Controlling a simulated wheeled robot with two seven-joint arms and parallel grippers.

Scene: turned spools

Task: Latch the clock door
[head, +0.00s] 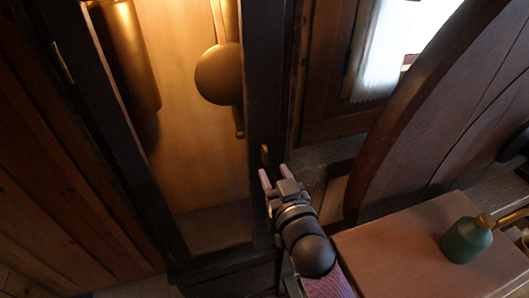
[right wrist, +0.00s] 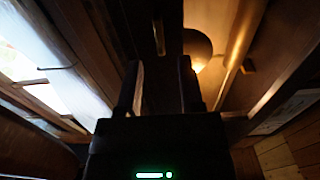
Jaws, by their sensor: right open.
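The clock door (head: 262,95) is a tall dark wooden frame around a lit case, with a hinge (head: 62,62) on its left side. It looks close to its case; I cannot tell if it is fully flush. A small brass latch (head: 265,153) stands about upright on the door's right stile. A small narrow piece that looks like the latch (right wrist: 159,38) shows in the right wrist view, ahead of the fingers. My right gripper (head: 275,174) is open and empty, just below the latch in the head view, apparently not touching it. My left gripper is out of view.
Behind the door hang a round brass pendulum bob (head: 215,76) and a brass weight (head: 130,55). A large curved wooden piece (head: 425,105) stands at right. A wooden surface (head: 400,260) at lower right bears a green brass-topped vessel (head: 465,242).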

